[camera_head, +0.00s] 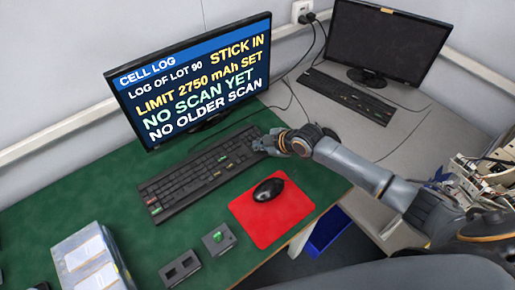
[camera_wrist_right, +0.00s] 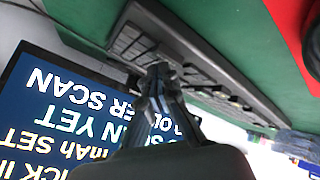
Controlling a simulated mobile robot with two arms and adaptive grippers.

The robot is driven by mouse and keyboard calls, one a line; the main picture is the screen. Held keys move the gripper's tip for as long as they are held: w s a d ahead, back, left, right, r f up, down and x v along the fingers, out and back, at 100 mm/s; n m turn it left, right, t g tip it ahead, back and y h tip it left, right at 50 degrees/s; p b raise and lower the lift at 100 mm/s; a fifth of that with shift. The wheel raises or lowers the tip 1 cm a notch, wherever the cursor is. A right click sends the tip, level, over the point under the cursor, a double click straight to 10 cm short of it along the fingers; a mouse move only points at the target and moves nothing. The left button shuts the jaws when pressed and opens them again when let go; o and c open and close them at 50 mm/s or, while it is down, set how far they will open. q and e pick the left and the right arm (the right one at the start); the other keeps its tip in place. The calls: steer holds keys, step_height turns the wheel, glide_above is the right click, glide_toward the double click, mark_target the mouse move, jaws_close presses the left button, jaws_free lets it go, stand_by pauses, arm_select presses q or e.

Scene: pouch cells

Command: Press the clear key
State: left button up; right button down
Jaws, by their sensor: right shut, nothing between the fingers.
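A black keyboard (camera_head: 185,182) lies on the green desk mat in front of the lit monitor (camera_head: 195,80). It has a few coloured keys, but I cannot read which one is the clear key. My right gripper (camera_head: 262,146) is shut and empty at the keyboard's right end. In the right wrist view, the shut fingertips (camera_wrist_right: 158,70) point at the keyboard (camera_wrist_right: 185,62) and overlap its edge; I cannot tell whether they touch a key. The monitor shows "CELL LOG", "STICK IN" and "LIMIT 2750 mAh SET". My left gripper is out of view.
A black mouse (camera_head: 268,190) sits on a red pad (camera_head: 287,213). A small box with a green button (camera_head: 218,239), a dark two-slot block (camera_head: 180,269) and a clear-lidded case (camera_head: 90,262) stand at the front. A second, dark monitor (camera_head: 385,42) and keyboard (camera_head: 348,94) are at right.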

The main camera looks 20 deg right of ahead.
steer(key=shift+f, duration=0.35)
steer(key=shift+r, duration=0.15)
stand_by(0.3)
steer(key=shift+r+p, duration=0.65)
steer(key=shift+r, duration=0.1)
step_height(320, 180, up, 5)
steer(key=p, duration=0.4)
steer(key=shift+p, duration=0.3)
stand_by(0.4)
